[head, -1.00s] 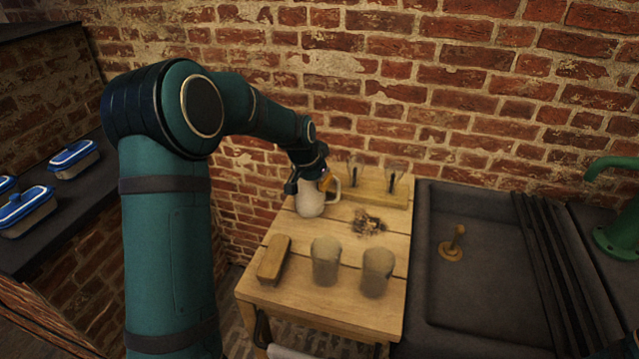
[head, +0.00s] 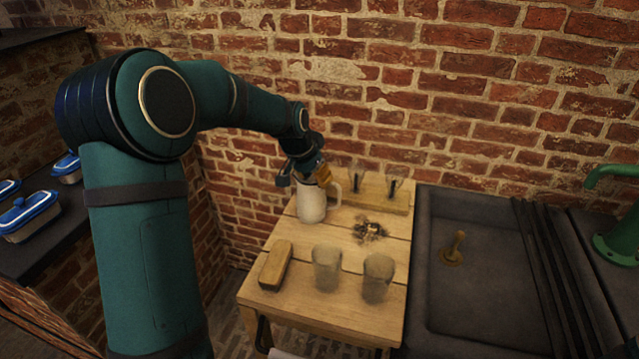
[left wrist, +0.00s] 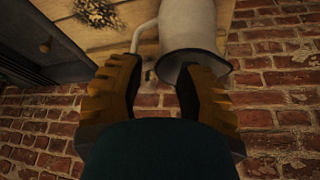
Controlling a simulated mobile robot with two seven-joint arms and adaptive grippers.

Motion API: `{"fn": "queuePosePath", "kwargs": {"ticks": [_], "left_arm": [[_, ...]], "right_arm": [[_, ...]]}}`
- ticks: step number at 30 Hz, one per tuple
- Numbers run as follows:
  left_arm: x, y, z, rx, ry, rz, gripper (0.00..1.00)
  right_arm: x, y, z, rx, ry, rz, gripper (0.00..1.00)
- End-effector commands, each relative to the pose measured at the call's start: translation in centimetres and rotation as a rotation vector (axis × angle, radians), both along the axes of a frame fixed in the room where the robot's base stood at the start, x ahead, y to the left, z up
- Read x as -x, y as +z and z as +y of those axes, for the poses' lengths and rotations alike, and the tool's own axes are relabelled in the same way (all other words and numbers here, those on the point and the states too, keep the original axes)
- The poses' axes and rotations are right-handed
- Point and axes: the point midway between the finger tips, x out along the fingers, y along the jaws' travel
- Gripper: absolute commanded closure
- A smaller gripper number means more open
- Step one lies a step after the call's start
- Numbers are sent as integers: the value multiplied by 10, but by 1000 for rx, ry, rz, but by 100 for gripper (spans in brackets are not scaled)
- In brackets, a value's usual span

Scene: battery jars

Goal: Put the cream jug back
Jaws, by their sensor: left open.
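The cream jug (head: 312,207) stands upright at the back left of the wooden table (head: 340,318), its handle on the right. My left gripper (head: 305,181) is just above and behind the jug, near its rim. In the left wrist view the jug (left wrist: 188,28) shows at the top with its handle (left wrist: 143,36) to the left. There the two orange-padded fingers of my left gripper (left wrist: 152,80) are spread apart with nothing between the tips. The jug's rim lies close to the right finger; I cannot tell whether they touch. My right gripper is in neither view.
Two cloudy jars, the left one (head: 326,268) and the right one (head: 377,278), stand at the table's front. A wooden block (head: 275,265) lies left of them. A dark pile of bits (head: 369,231) lies mid-table. A wooden rack (head: 375,193) is behind. A dark sink (head: 480,270) adjoins right.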

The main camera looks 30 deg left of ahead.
Motion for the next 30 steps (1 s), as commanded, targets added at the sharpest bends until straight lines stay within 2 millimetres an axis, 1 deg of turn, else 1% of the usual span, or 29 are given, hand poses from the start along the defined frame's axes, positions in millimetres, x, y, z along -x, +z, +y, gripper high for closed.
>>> {"fn": "queuePosePath", "kwargs": {"ticks": [1, 3, 6, 10, 15, 30], "left_arm": [[4, 13, 1, -1, 0, -4, 66], [9, 25, 2, -1, -1, -3, 66], [16, 39, 3, 0, -1, -2, 66], [21, 51, 4, 1, -1, -1, 66], [24, 56, 4, 0, -1, 1, 66], [24, 57, 4, -1, -1, 1, 66]], "right_arm": [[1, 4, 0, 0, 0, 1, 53], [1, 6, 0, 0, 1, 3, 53], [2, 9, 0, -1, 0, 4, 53], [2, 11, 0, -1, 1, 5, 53], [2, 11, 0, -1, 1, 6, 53], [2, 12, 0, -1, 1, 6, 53]]}}
